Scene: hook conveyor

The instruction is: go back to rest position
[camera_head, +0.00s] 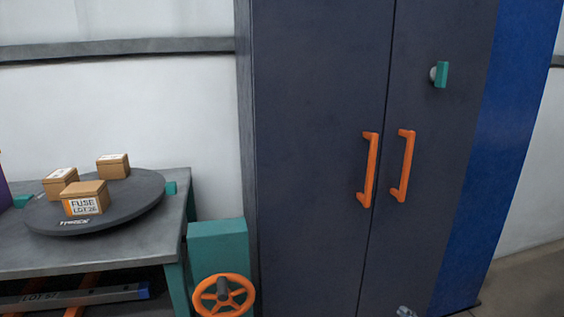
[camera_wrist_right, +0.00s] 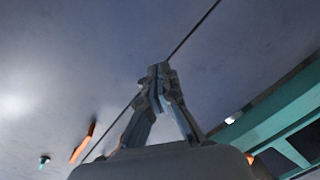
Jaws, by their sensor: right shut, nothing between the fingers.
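My right gripper (camera_head: 406,312) shows only as a small grey tip at the bottom edge of the head view, in front of the cabinet. In the right wrist view, its fingers (camera_wrist_right: 159,72) are together at the tips, with nothing between them. Behind them is a dark surface with a thin seam, which looks like the cabinet front. I cannot tell the exact gap between the fingertips and that surface. My left gripper is not in view.
The tall dark cabinet (camera_head: 310,100) has two closed doors with orange handles (camera_head: 368,170) and a teal knob (camera_head: 441,75). At left, a grey table (camera_head: 90,257) bears a round turntable (camera_head: 130,205) with three boxes. An orange handwheel (camera_head: 223,295) stands beside it.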

